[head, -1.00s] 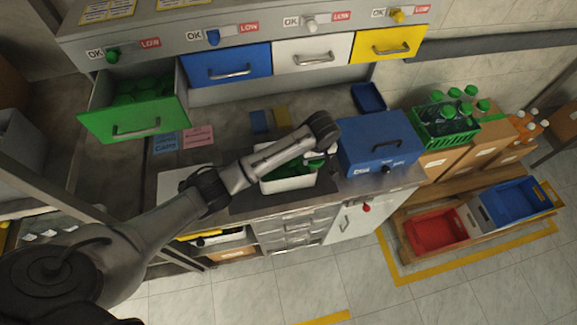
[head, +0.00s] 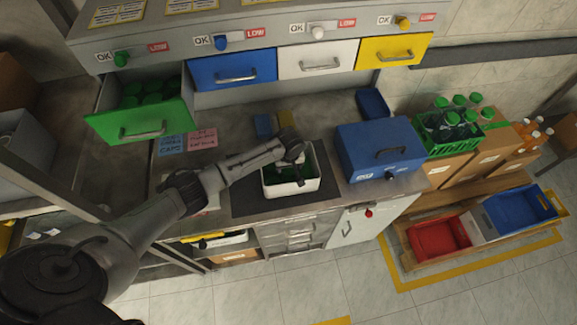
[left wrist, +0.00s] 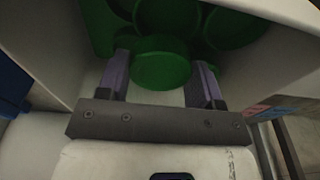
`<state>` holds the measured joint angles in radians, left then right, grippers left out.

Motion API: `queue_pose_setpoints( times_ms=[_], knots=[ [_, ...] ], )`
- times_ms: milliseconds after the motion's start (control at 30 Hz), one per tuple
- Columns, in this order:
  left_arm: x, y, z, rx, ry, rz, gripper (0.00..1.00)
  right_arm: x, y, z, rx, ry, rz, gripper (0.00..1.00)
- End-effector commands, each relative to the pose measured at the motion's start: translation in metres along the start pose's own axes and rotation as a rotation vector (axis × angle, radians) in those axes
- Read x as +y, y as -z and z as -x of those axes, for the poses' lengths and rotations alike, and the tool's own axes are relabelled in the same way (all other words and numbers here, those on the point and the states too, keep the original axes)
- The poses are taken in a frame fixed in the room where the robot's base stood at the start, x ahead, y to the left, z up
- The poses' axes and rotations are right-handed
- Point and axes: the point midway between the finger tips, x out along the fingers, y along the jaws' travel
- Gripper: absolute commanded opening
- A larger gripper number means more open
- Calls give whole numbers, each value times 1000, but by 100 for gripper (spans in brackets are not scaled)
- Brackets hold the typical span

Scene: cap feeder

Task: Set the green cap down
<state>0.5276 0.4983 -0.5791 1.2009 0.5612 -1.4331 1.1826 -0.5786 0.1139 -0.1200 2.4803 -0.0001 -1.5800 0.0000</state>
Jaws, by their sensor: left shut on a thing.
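My left gripper (head: 298,166) reaches down into the white bin (head: 291,188) on the dark mat of the workbench. In the left wrist view, its two fingers (left wrist: 163,84) are shut on a green cap (left wrist: 161,66), held inside the bin. Several other green caps (left wrist: 230,28) lie in the bin just beyond it. Whether the held cap touches the others or the bin floor I cannot tell. In the head view the arm and gripper hide the held cap and part of the bin. My right gripper is not in view.
The green drawer (head: 143,122) stands open with several green caps inside. A blue lidded box (head: 365,152) stands close to the right of the bin. A crate of green-capped bottles (head: 450,143) is farther right. Blue and yellow pads lie behind the bin.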

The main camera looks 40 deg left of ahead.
Motion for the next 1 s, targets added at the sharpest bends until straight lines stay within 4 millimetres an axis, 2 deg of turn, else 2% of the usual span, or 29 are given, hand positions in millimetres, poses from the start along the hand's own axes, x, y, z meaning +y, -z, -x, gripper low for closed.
queue_pose_setpoints(
  times_ms=[133,533,567,600,800,1000],
  knots=[
    [0,-1,-9,0,-1,0,38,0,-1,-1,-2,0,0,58],
    [0,-2,-12,0,-1,0,38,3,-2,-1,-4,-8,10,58],
    [1,-2,-12,0,-1,0,62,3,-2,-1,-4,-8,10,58],
    [0,-2,-12,1,-1,0,66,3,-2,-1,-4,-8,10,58],
    [0,-1,-12,1,-1,0,85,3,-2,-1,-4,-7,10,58],
    [0,-1,-12,1,-1,0,86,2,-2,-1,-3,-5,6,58]
  ],
)
